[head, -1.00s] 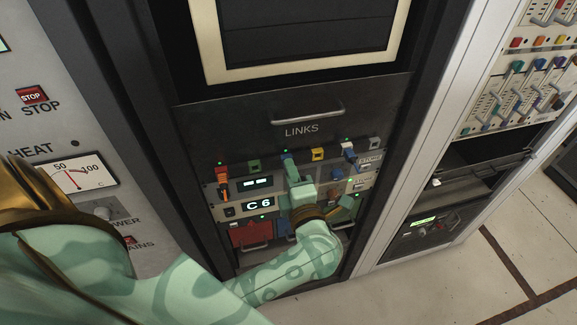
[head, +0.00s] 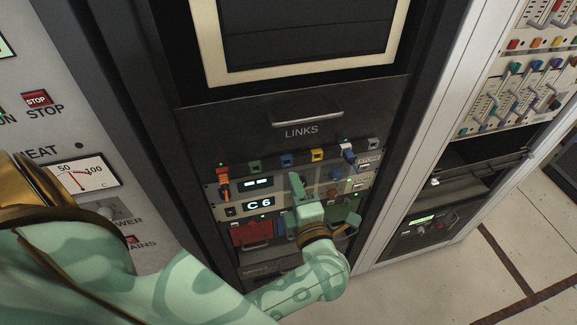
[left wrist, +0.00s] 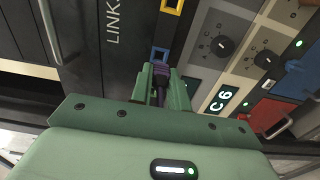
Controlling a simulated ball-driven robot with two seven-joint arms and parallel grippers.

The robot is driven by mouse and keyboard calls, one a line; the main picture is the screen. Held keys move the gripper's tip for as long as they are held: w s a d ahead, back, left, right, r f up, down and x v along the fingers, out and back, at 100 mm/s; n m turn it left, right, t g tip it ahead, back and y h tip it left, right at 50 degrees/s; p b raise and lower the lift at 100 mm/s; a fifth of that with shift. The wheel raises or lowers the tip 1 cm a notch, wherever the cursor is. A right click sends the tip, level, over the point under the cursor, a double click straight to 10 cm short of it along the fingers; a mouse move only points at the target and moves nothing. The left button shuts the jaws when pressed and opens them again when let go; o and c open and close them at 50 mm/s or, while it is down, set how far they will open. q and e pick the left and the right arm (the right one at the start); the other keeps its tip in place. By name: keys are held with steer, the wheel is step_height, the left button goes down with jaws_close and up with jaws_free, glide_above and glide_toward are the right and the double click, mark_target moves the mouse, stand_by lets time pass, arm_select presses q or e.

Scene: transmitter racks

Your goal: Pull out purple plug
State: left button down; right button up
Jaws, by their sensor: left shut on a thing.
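My left gripper (head: 297,182) is in front of the LINKS panel, below the socket row. In the left wrist view its fingers (left wrist: 161,76) are shut on the purple plug (left wrist: 160,84). The blue socket (left wrist: 159,54) lies just beyond the plug's tip and its dark opening shows, so the plug appears out of it. In the head view the blue socket (head: 286,161) is uncovered above the gripper; the plug is largely hidden there. My right gripper is not in view.
Green (head: 254,166) and yellow (head: 317,155) sockets flank the blue one. Below are a C6 display (head: 259,203) and a red panel (head: 250,233). A handle (head: 307,117) sticks out above.

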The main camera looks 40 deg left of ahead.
arm_select(q)
steer(key=shift+v, duration=0.9)
